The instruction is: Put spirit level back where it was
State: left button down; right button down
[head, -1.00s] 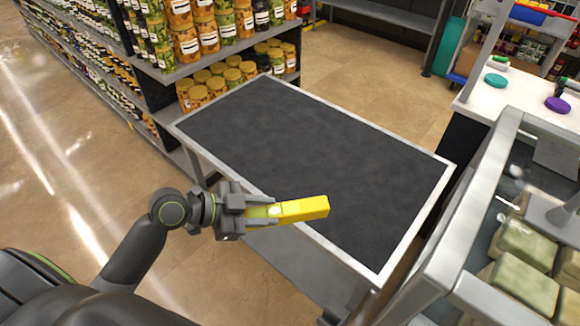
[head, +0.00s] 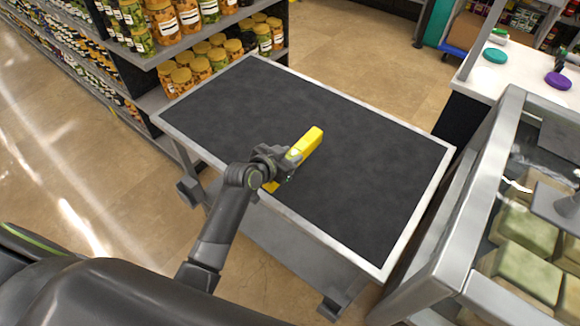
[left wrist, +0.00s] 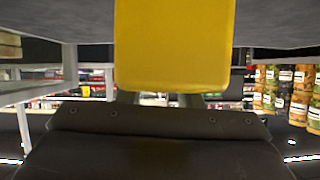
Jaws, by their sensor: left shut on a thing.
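The yellow spirit level (head: 309,143) is in my left gripper (head: 284,164), over the near side of the dark-topped table (head: 350,140). The level slants from lower left to upper right in the head view. My left gripper is shut around its middle and hides part of it. In the left wrist view the level (left wrist: 174,45) fills the upper middle as a plain yellow block. I cannot tell whether it touches the table top. My right gripper is not in view.
The table top is otherwise bare inside its light rim. Shelves of jars (head: 205,62) stand behind its far left end. A metal-framed glass case (head: 470,215) is close on the right. A white counter (head: 510,80) with teal and purple discs stands at the back right.

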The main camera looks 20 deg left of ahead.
pick_arm(q)
jog(key=shift+f, duration=2.4)
jog(key=c, duration=1)
grip_release()
jog(key=shift+f, duration=0.1)
jog(key=v, duration=1.2)
jog(key=shift+b, duration=0.4)
